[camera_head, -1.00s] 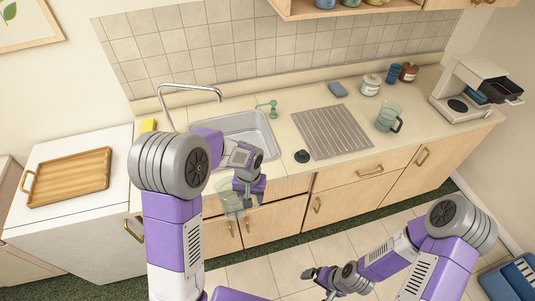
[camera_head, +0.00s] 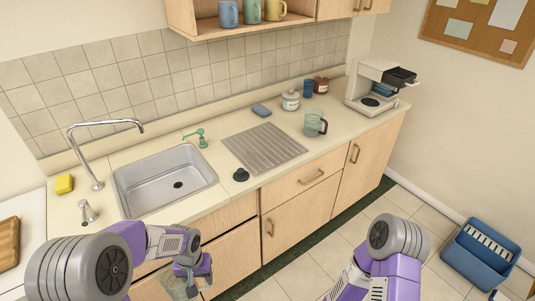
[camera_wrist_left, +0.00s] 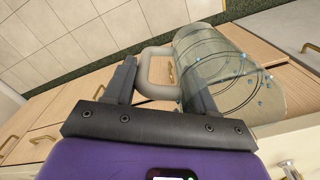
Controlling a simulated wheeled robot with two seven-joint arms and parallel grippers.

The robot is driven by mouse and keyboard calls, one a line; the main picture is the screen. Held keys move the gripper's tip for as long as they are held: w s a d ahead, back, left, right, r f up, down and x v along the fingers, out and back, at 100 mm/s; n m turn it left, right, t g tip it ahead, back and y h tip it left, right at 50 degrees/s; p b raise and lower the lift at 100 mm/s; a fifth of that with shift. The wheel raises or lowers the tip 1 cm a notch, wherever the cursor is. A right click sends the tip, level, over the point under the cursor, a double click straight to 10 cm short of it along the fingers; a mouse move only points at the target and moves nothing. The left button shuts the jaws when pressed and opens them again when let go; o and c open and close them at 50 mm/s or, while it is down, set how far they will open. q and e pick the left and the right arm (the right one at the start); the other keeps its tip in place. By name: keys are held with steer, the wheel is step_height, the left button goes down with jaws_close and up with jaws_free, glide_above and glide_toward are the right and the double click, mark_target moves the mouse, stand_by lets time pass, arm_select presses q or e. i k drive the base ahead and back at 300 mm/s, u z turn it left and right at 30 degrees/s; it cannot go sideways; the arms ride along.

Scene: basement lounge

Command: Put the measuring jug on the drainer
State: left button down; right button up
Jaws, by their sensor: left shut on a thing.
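A clear jug (camera_wrist_left: 225,75) with a pale grey handle (camera_wrist_left: 155,72) and marks on its wall fills the right of the left wrist view. My left gripper (camera_wrist_left: 160,88) is shut on its handle. In the head view my left gripper (camera_head: 193,284) is low in front of the cabinets, left of and below the drainer; the jug hardly shows there. The drainer (camera_head: 264,148), a ribbed grey panel in the counter right of the sink, is bare. My right arm shows at the lower right, but its gripper is out of view.
A second glass jug (camera_head: 315,122) with a dark handle stands right of the drainer. A dark stopper (camera_head: 241,175) lies at its near left corner. The sink (camera_head: 165,180) has a tall tap (camera_head: 97,160).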

mark_target(279, 143)
steer(key=z, duration=1.1)
steer(key=i, duration=0.65)
steer(key=u, duration=0.3)
